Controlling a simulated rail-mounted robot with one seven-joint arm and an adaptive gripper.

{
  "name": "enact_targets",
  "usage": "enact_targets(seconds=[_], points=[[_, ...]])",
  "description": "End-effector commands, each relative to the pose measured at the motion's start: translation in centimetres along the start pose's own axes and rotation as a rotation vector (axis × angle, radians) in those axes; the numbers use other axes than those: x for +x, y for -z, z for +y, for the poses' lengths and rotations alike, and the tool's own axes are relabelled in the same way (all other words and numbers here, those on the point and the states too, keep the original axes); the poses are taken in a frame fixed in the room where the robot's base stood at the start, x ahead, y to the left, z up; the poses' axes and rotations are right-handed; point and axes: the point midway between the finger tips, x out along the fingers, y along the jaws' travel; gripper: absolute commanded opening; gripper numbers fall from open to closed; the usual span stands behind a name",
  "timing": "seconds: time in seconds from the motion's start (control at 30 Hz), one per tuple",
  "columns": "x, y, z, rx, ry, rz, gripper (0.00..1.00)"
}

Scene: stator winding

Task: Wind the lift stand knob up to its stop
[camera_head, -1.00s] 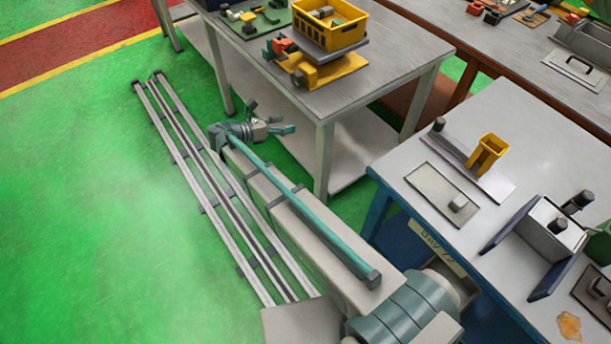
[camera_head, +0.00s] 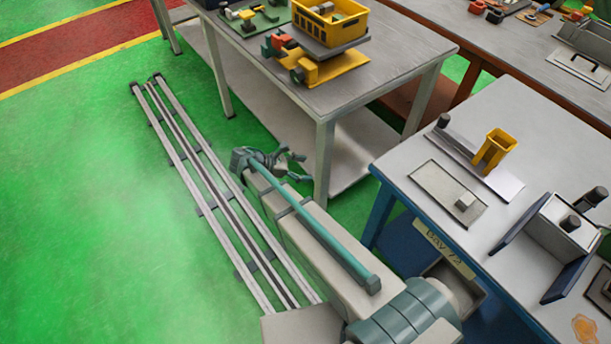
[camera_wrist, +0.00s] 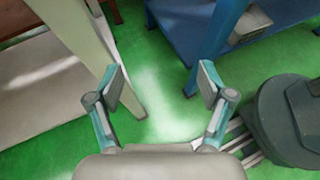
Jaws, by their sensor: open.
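The lift stand (camera_head: 330,68) has a yellow base and a grey top plate, and stands near the front edge of the grey table. A yellow crate (camera_head: 330,24) with grey parts in it rests on its plate. A red-orange part (camera_head: 278,42) shows at the stand's left side; I cannot tell surely whether it is the knob. My gripper (camera_head: 290,165) is beside the grey table, below its top and well apart from the stand. In the wrist view my gripper (camera_wrist: 160,87) is open and empty, above green floor between table legs. The stand is not in the wrist view.
The grey table (camera_head: 395,60) has a leg and lower shelf close to my gripper. A blue-legged table (camera_head: 400,165) stands at right, holding a yellow holder (camera_head: 494,150) and a grey plate (camera_head: 448,194). Green floor (camera_head: 90,220) is clear at left.

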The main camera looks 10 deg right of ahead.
Motion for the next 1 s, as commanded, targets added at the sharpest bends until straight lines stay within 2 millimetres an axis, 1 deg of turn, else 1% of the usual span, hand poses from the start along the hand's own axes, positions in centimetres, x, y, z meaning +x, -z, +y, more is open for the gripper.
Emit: enact_targets(seconds=[0.1,0.33,0.6,0.67,0.7,0.77,0.87,0.9,0.97,1.0], points=[[0.7,0.7,-0.8,0.021,0.019,0.012,0.8],[1.0,1.1,-1.3,0.037,0.034,0.022,0.8],[1.0,1.1,-1.3,0.037,0.034,0.022,0.8],[0.7,1.0,-1.2,0.038,0.03,0.023,0.8],[0.2,0.7,-1.0,0.042,0.023,0.025,0.8],[-0.8,0.2,-0.2,0.051,0.01,0.03,0.8],[-3.7,-2.0,2.6,0.085,-0.051,0.008,0.8],[-5.3,-3.5,4.3,0.101,-0.092,-0.016,0.8],[-7.8,-6.1,7.0,0.124,-0.163,-0.066,0.8],[-9.6,-8.0,8.8,0.138,-0.215,-0.106,0.8]])
